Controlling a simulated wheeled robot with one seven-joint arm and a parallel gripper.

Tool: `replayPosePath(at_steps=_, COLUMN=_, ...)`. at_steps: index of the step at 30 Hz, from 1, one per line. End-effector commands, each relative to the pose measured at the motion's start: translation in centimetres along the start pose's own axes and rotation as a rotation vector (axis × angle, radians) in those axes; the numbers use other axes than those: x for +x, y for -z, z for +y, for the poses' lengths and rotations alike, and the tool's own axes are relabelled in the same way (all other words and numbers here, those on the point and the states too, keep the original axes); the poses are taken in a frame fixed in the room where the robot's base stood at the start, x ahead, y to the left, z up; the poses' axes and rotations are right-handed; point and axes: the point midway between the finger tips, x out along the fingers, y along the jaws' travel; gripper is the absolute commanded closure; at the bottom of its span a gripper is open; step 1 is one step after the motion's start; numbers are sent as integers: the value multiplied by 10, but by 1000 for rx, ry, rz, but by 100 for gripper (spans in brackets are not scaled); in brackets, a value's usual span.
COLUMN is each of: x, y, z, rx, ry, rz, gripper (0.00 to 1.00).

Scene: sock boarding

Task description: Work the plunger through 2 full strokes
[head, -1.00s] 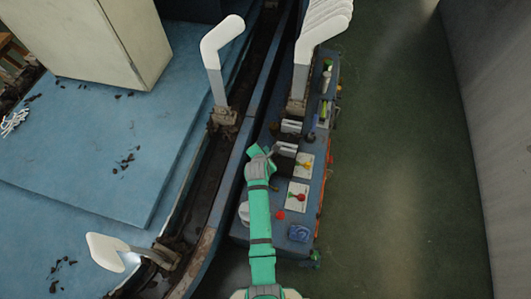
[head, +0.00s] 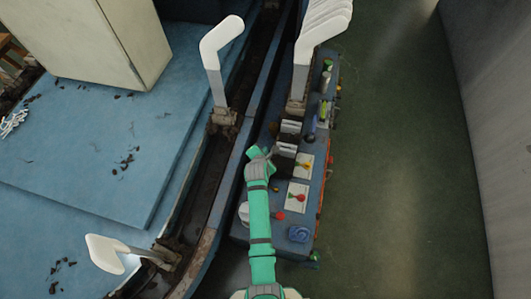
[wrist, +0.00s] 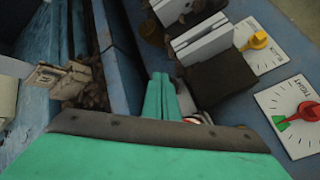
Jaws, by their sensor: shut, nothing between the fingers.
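No part is plainly recognisable as the plunger; I cannot tell which fitting it is. My gripper (wrist: 163,95) is shut and empty, its two green fingertips together in the wrist view. It is over the left edge of the blue machine bench (head: 262,225), left of a dark block with pale plates (wrist: 212,45). In the head view the green arm hides part of the bench. A small red and white piece (wrist: 206,118) shows partly behind the gripper in the wrist view. A red knob (head: 280,215) and a blue knob (head: 298,234) sit near the bench's front end.
Two dial plates carry a yellow pointer (wrist: 256,41) and a red pointer (wrist: 306,112). Green floor (head: 400,190) to the right is clear.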

Motion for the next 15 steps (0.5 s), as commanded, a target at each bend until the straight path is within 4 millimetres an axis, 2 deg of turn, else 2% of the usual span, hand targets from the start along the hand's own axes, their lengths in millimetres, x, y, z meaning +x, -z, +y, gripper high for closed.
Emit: replayPosePath(at_steps=15, x=4, y=4, z=-2, rx=-2, ry=-1, rz=2, gripper=100)
